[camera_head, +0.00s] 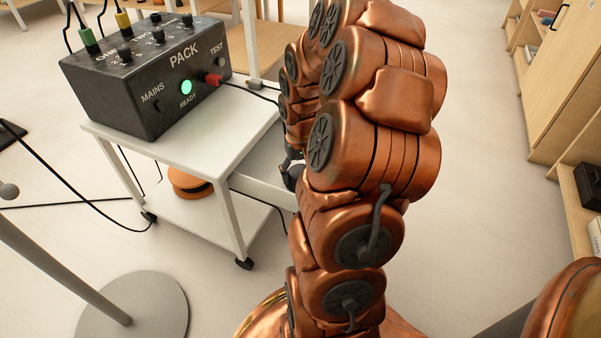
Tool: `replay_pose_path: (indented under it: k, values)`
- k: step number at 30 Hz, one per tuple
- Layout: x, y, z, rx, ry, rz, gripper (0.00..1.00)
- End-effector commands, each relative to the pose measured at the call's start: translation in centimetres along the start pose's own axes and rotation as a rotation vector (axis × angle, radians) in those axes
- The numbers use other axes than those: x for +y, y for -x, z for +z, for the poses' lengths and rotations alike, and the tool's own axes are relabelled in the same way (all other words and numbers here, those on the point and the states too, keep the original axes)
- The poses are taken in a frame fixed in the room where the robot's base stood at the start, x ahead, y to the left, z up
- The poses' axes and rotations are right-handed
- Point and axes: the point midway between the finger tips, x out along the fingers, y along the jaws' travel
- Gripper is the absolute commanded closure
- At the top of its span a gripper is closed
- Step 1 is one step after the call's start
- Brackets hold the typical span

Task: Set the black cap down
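My copper-coloured arm rises through the middle of the head view and hides much of what lies behind it. A small dark part, seemingly my gripper (292,172), shows at the arm's left edge, beside the cart's drawer-like side. Its fingers are too small and too covered to tell open from shut. I cannot make out a black cap for certain; it may be hidden behind the arm or be part of that dark shape. The black PACK box (150,75) stands on the white cart (190,150), with a green READY light lit and a red plug on its front.
An orange-and-black reel (190,182) lies on the cart's lower shelf. A round grey stand base (132,308) is on the floor at lower left. Black cables trail over the floor at left. Wooden shelves (545,70) stand along the right. Floor between arm and shelves is clear.

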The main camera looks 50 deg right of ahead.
Motion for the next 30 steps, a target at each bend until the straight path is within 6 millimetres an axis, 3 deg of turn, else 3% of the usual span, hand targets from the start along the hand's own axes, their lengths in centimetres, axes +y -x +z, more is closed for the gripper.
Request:
replay_pose_path:
  k: [8,21,30]
  values:
    - [0.0,0.0,0.0,0.0,0.0,0.0,0.02]
    - [0.0,0.3,0.0,0.0,0.0,0.0,0.02]
    - [0.0,4.0,-0.1,0.006,-0.001,0.001,0.02]
